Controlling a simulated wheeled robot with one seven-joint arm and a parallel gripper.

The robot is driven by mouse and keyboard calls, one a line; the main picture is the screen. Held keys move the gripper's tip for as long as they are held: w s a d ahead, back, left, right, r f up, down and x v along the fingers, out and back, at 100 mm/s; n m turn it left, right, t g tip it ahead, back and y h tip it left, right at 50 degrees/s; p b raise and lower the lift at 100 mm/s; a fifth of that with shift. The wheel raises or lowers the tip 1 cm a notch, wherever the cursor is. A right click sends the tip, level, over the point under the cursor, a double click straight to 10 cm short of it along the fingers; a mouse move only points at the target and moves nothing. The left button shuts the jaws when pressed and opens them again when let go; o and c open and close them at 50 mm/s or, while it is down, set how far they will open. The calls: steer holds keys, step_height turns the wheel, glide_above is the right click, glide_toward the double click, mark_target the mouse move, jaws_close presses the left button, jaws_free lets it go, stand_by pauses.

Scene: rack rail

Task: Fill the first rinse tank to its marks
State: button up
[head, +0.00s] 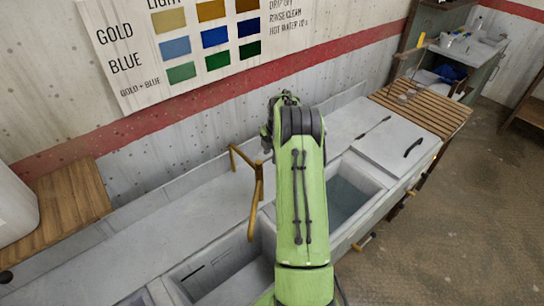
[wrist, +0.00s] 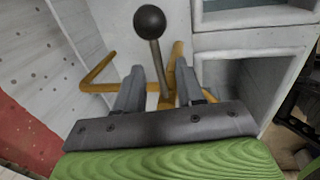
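A brass spout pipe (head: 257,190) rises at the back of the counter and bends forward, its end hanging over the left tank (head: 188,272). That tank has dark marks (head: 222,257) on its inner wall; its water level is unclear. A second tank (head: 352,188) lies right of my arm and seems to hold water. In the wrist view a lever with a black ball knob (wrist: 150,21) and grey rod stands by the brass pipe (wrist: 97,80). My gripper (wrist: 160,76) is open, its fingers either side of the rod, apparently not touching. The head view hides the fingers and lever behind my arm.
A lidded section (head: 395,150) with dark handles is at the right of the counter. A wooden slatted rack (head: 425,112) lies beyond it, and wooden slats (head: 65,205) and a white container (head: 14,205) at the left. A colour chart (head: 180,40) hangs on the wall.

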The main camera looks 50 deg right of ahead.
steer(key=shift+r, duration=0.15)
jaws_close()
stand_by(1.3)
